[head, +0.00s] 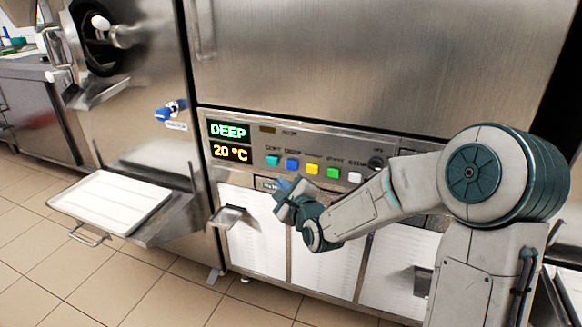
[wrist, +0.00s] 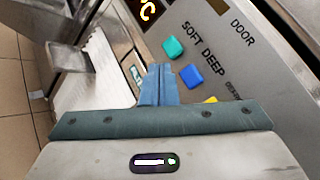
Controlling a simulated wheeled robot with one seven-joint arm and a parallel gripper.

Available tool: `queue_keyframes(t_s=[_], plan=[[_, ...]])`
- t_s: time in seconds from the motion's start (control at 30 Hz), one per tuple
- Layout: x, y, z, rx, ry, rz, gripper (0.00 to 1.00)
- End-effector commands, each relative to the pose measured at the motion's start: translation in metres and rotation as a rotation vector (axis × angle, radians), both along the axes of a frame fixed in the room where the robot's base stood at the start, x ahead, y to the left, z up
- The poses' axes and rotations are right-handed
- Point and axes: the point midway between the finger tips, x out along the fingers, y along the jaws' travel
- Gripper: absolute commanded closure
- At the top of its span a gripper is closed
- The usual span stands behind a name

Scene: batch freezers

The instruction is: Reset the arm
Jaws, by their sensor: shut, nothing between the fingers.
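My arm reaches in from the right of the head view, bent at the elbow, in front of the freezer's control panel (head: 262,150). My gripper (head: 279,184) is just below the row of coloured buttons. In the wrist view my gripper (wrist: 159,72) has its two blue fingers together, with nothing held. The teal button (wrist: 173,48) and the blue button (wrist: 191,76) are just beyond and to the right of the fingertips. The fingers look apart from the buttons. The display (head: 230,142) reads "DEEP" and "20 °C".
A white tray (head: 85,207) on a shelf juts out at the left. A metal spout-like ledge (head: 228,216) sticks out below the panel, left of my gripper. White louvred panels (head: 325,265) lie below. Tiled floor (head: 40,270) is open at the lower left.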

Motion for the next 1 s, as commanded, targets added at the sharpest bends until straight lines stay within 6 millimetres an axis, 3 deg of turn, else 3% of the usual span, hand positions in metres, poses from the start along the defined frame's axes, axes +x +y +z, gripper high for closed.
queue_keyframes(t_s=[0.27, 0.37, 0.47, 0.77, 1.0], plan=[[-0.001, 0.0, 0.004, -0.03, 0.002, 0.002, 1.0], [-0.007, -0.003, 0.014, -0.155, 0.01, 0.012, 1.0], [-0.018, -0.012, 0.03, -0.387, 0.028, 0.038, 1.0], [-0.082, -0.076, 0.094, -1.159, 0.14, 0.22, 1.0], [-0.159, -0.131, 0.164, -1.58, 0.249, 0.503, 1.0]])
